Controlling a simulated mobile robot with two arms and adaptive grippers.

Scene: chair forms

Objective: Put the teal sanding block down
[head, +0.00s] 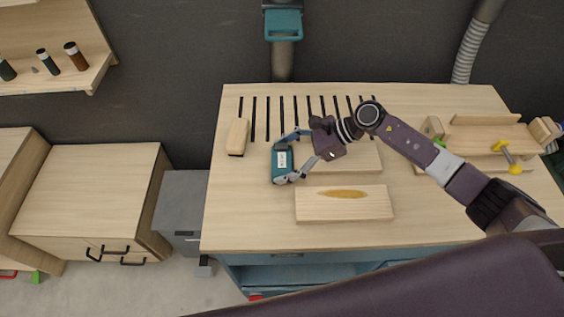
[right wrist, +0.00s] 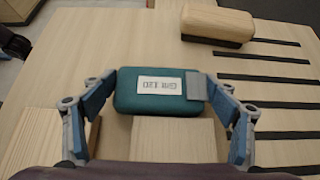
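The teal sanding block (head: 281,168) has a white label and is at the left-middle of the light wooden bench top (head: 240,225). My right gripper (head: 290,157) has its fingers on two opposite sides of it. In the right wrist view the teal block (right wrist: 135,101) sits between the fingertips (right wrist: 156,87), with the right fingertip pad overlapping its edge. The gripper looks shut on it. I cannot tell whether the block's underside touches the bench. My left gripper is not in view.
A wooden block with a dark base (head: 238,133) lies left of the teal block, beside several black strips. A board with a brown oval patch (head: 320,208) lies in front; another board (head: 362,158) is partly behind my gripper. A wooden fixture (head: 485,135) stands at right. The bench's front left is clear.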

